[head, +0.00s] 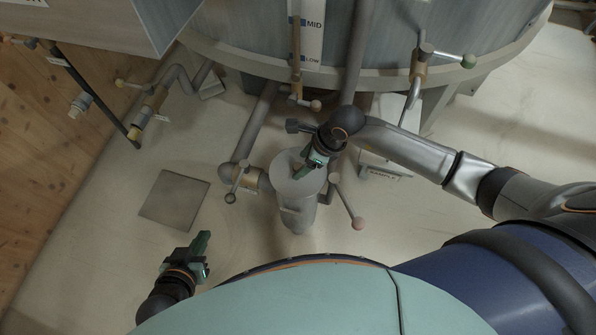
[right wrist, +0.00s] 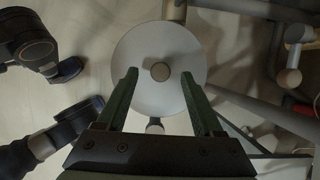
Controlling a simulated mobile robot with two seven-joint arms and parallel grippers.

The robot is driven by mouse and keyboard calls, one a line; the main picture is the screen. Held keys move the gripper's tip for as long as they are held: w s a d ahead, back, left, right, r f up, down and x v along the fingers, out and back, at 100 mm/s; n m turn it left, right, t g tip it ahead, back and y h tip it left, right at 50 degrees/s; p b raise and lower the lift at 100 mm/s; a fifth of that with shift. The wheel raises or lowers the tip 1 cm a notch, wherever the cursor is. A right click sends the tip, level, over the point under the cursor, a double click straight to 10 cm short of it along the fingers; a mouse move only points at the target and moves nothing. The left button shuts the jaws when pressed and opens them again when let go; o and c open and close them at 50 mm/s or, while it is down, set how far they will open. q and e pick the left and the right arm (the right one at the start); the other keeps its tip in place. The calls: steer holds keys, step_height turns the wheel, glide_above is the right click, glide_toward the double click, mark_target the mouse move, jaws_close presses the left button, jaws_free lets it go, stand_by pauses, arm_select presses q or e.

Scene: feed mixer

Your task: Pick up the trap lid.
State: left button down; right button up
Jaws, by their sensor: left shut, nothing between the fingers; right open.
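The trap lid (head: 286,184) is a round grey disc on top of the upright grey trap body (head: 297,217), in the middle of the head view. In the right wrist view the lid (right wrist: 160,100) is a pale disc with a small round knob (right wrist: 160,71) at its centre. My right gripper (head: 311,168) is open above the lid and hides part of it in the head view. In the right wrist view its green fingers (right wrist: 159,76) appear on either side of the knob, with nothing between them. My left gripper (head: 204,247) is shut and empty, low and left, away from the trap.
A large grey tank (head: 380,35) stands behind. A valve lever with a pink knob (head: 358,223) is right of the trap, and a pipe with a brass valve (head: 247,178) joins on the left. A flat square plate (head: 174,200) lies on otherwise open floor further left.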

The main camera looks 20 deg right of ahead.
steer(key=shift+x, duration=0.95)
jaws_close()
steer(key=shift+r, duration=0.1)
